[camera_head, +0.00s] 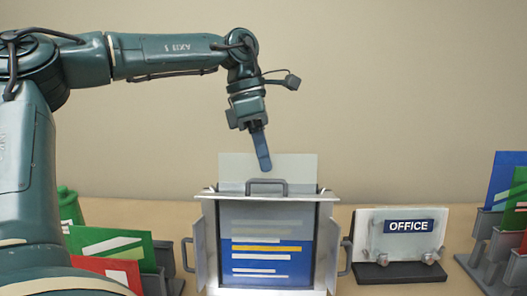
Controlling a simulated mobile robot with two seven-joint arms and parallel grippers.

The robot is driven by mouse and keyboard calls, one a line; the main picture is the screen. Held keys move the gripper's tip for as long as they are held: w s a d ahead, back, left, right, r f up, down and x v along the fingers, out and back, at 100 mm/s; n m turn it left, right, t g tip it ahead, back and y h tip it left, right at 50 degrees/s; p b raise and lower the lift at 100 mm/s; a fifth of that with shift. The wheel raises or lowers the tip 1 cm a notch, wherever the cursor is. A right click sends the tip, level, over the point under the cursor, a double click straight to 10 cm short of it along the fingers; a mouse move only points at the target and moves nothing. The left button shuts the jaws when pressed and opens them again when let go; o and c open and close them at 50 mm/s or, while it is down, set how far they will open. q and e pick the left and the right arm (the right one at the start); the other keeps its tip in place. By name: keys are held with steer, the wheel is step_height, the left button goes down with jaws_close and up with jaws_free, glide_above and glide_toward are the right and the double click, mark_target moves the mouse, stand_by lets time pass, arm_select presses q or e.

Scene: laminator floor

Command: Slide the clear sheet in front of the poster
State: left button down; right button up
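The clear sheet (300,166) stands upright, its pale upper part sticking out above the frame (328,197). Its lower part veils the upper area of the blue poster (265,275), so it is partly down in front of the poster. The poster has white and yellow lines; its lower part shows bright and unveiled. My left gripper (263,160) points down at the sheet's top edge, near its middle. One blue finger overlaps the front of the sheet; the other finger is hidden. It looks shut on the sheet. My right gripper is not in view.
The frame's side flaps (197,250) stand open, each with a grey handle; another handle (266,182) rises at its top. An OFFICE sign (400,235) stands on the right. Racks of coloured boards flank both sides (108,240) (505,180). A green bin (70,207) is behind, left.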

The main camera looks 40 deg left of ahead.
arm_select(q)
steer(key=shift+b+x, duration=0.5)
steer(key=shift+x, duration=0.4)
steer(key=shift+s+a, duration=0.15)
steer(key=c, duration=2.1)
jaws_free()
steer(key=shift+c, duration=0.2)
steer(key=o, duration=0.6)
steer(key=shift+c, duration=0.2)
steer(key=p+v, duration=0.1)
steer(key=v, duration=1.2)
steer(key=shift+p, duration=0.4)
